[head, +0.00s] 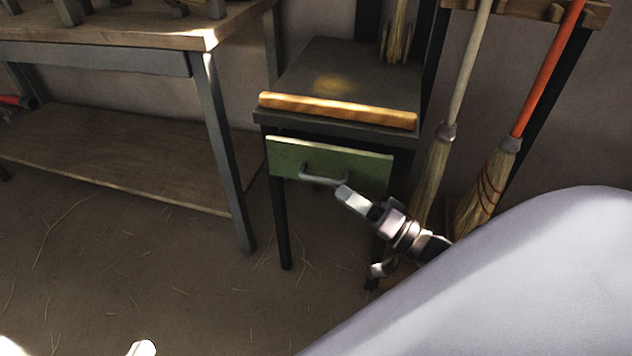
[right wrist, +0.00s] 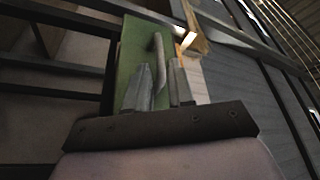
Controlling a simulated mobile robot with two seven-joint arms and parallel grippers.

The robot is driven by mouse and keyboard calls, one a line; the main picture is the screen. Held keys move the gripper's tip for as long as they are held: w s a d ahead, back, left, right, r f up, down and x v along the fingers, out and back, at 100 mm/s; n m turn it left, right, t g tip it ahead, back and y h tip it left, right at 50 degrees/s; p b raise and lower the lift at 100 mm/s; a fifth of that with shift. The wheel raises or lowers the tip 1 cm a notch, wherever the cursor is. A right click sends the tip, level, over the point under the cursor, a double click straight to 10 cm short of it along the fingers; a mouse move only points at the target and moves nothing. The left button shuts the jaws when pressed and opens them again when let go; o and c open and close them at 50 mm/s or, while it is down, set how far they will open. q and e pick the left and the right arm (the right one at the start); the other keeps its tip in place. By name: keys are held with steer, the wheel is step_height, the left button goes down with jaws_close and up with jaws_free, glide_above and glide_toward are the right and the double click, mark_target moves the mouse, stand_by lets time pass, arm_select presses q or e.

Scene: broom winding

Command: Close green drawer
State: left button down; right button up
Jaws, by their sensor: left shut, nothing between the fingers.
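The green drawer (head: 290,160) is under the top of a small dark cabinet. Its front stands a little out from the frame, with a dark gap above it on the right. A grey bar handle (head: 318,180) is on its front. My right gripper (head: 345,194) is at the right end of the handle. In the right wrist view, the handle (right wrist: 158,60) reaches between the two fingers, with a gap showing beside the right finger; firm contact cannot be told. My left gripper (head: 142,348) shows only as a small bright part at the bottom edge, shut and empty, away from the drawer.
The small cabinet (head: 345,62) has a wooden strip (head: 340,110) along its front edge. A workbench (head: 110,45) with a lower shelf stands left. A pale-handled broom (head: 430,175) and a red-handled broom (head: 490,185) hang close on the right. The floor in front is clear.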

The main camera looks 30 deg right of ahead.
mark_target(322, 178)
steer(key=shift+b+x, duration=0.95)
steer(key=shift+x, duration=2.45)
jaws_close()
